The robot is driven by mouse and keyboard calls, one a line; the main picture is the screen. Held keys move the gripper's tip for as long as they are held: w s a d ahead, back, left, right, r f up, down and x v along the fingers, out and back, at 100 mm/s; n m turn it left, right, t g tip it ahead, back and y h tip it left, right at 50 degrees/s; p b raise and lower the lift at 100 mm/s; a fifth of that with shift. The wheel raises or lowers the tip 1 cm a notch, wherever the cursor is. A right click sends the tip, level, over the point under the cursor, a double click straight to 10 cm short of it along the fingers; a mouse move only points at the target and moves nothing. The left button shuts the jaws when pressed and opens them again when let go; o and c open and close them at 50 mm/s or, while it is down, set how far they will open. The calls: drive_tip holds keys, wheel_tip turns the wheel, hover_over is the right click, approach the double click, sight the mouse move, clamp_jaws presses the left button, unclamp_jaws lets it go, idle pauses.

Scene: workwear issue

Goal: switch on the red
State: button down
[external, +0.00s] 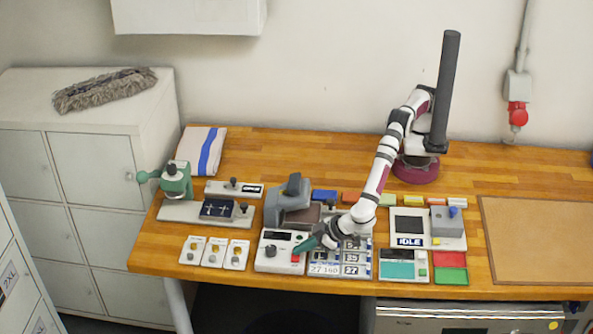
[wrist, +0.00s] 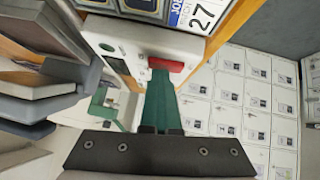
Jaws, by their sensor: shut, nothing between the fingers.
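A white box (external: 268,262) with a dark display and a black knob (external: 271,252) stands near the front edge of the bench. A red switch (external: 296,258) sits at its right front; it also shows in the wrist view (wrist: 168,64). My gripper (external: 299,249) is shut and empty, with its green fingers together, reaching down over the box from the right. In the wrist view the fingertips (wrist: 160,74) are right at the red switch and cover part of it. I cannot tell whether they touch it or which way the switch is set.
A grey press-like device (external: 290,200) stands just behind the box. Number plates (external: 326,269) lie to its right under my wrist, and several white cards (external: 214,252) to its left. Red and green pads (external: 451,275) lie farther right. A brown board (external: 540,240) is at far right.

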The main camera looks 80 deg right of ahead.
drive_tip(key=shift+a, duration=0.3)
drive_tip(key=shift+r, duration=0.2)
drive_tip(key=r, duration=0.3)
drive_tip(key=s+r, duration=0.1)
drive_tip(key=shift+a+r, duration=0.3)
drive_tip(key=shift+a, duration=0.1)
drive_tip(key=v, duration=0.8)
drive_tip(key=shift+s+r, duration=0.25)
drive_tip(key=shift+r, duration=0.05)
